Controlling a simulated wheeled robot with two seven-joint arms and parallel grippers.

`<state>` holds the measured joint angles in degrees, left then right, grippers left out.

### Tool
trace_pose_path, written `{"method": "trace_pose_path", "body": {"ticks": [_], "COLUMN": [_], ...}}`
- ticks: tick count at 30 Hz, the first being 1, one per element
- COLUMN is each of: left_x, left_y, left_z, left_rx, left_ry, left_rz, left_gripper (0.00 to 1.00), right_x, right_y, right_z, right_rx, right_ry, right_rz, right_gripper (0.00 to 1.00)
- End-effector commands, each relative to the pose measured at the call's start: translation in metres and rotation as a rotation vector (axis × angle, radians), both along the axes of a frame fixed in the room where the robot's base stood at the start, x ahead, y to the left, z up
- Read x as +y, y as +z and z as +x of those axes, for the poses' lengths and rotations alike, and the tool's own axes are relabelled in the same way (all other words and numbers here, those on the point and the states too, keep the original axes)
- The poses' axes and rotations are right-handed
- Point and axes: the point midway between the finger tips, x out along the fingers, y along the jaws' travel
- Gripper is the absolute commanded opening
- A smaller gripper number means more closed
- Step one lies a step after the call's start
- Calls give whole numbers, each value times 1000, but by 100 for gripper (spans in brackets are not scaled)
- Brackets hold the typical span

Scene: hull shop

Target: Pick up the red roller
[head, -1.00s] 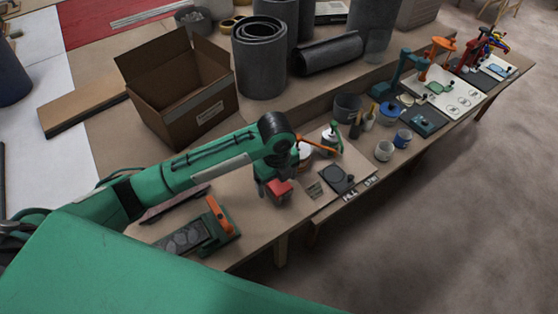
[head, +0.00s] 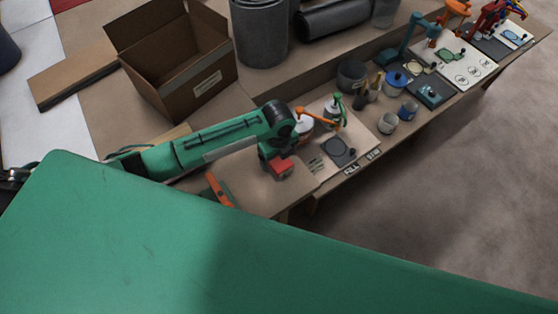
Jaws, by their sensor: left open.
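My left gripper (head: 280,165) reaches in from the left over the near edge of the bench and is open. A small red block-like piece (head: 282,168) shows right at its fingertips. I cannot tell whether this is the red roller or a part of the gripper. An orange-red handle (head: 218,189) lies on the bench left of the gripper, on a dark fixture mostly hidden behind green bodywork. No other clear red roller can be made out. My right gripper is not in view.
An open cardboard box (head: 178,62) stands behind my left arm. Right of the gripper are a board with a dark pad (head: 338,151), an orange-armed bottle (head: 305,123), a dark pot (head: 351,74) and cups (head: 388,123). Grey floor lies open at the right.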

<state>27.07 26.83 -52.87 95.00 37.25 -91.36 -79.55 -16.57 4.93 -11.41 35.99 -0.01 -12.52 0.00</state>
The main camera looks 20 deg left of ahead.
Motion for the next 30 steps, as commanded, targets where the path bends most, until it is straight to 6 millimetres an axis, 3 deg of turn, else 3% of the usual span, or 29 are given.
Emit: {"method": "trace_pose_path", "body": {"ticks": [9,18,28,30], "left_x": [-2,-1,-1,-1], "left_y": [-38,-42,-42,-41], "left_z": [1,2,2,2], "left_rx": [1,0,0,-2], "left_ry": [1,0,0,0], "left_rz": [0,0,0,0], "left_gripper": [84,82,17,17], "right_x": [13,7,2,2], "right_y": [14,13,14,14], "right_z": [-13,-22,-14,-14], "right_rx": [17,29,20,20], "right_ry": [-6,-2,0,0], "right_rz": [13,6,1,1], "right_gripper": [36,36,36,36]}}
